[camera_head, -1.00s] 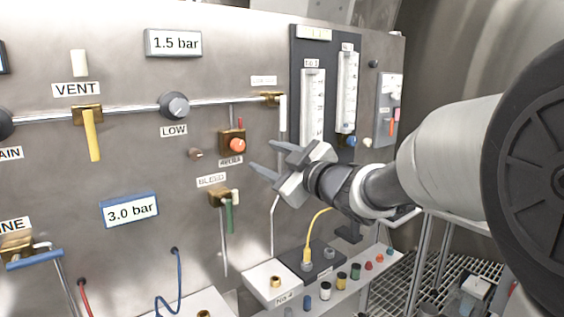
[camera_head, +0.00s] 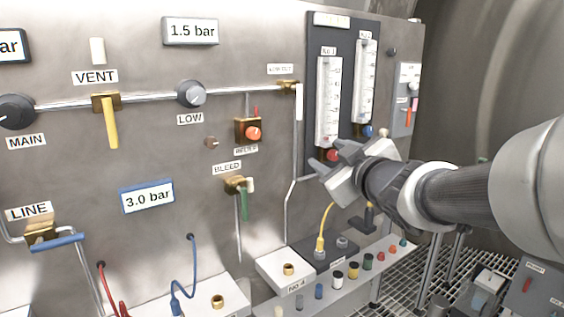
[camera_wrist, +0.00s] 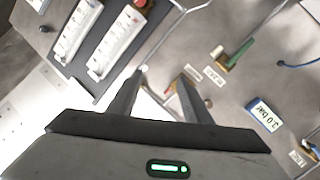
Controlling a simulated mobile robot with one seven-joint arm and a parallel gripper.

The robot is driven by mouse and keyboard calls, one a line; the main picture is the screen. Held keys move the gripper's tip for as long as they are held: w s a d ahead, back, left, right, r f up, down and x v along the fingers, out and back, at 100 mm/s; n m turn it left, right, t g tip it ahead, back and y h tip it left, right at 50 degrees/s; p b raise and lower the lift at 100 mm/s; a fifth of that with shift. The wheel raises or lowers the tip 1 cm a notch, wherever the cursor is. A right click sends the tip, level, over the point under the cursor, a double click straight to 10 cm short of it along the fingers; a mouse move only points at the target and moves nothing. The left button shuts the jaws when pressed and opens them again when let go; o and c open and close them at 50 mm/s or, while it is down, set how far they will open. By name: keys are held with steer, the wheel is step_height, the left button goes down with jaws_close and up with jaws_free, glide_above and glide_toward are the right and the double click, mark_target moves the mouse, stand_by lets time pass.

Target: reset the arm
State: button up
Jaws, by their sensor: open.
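My gripper (camera_head: 328,164) is open and empty in the head view. It points left towards the steel panel (camera_head: 70,170), in front of the lower end of the dark flowmeter board (camera_head: 313,80). In the wrist view its two fingers (camera_wrist: 158,95) are spread apart with nothing between them. The red knob (camera_head: 333,155) under the left flowmeter tube shows just above the fingers. I cannot tell whether a finger touches anything.
The BLEED valve (camera_head: 236,185) with a green handle and the orange RELIEF knob (camera_head: 253,133) are left of my gripper. Below runs a shelf (camera_head: 330,297) with several coloured caps and a yellow hose (camera_head: 327,227). Grating floor (camera_head: 405,290) lies at lower right.

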steer(key=s+d+f+m+g+h, duration=0.2)
steer(key=s+d+f+m+h, duration=0.25)
steer(key=s+d, duration=0.2)
steer(key=s+a+f+m+g, duration=0.1)
steer(key=s+f+m+g, duration=0.3)
steer(key=s, duration=0.6)
steer(key=s+a+f+m+g, duration=0.1)
steer(key=s+f+g, duration=0.3)
steer(key=s+f, duration=0.4)
step_height(320, 180, up, 18)
steer(key=s+p, duration=0.2)
steer(key=p, duration=1.5)
steer(key=shift+s+a+f+g, duration=0.2)
steer(key=shift+s+a+g, duration=0.1)
steer(key=shift+s+a, duration=0.1)
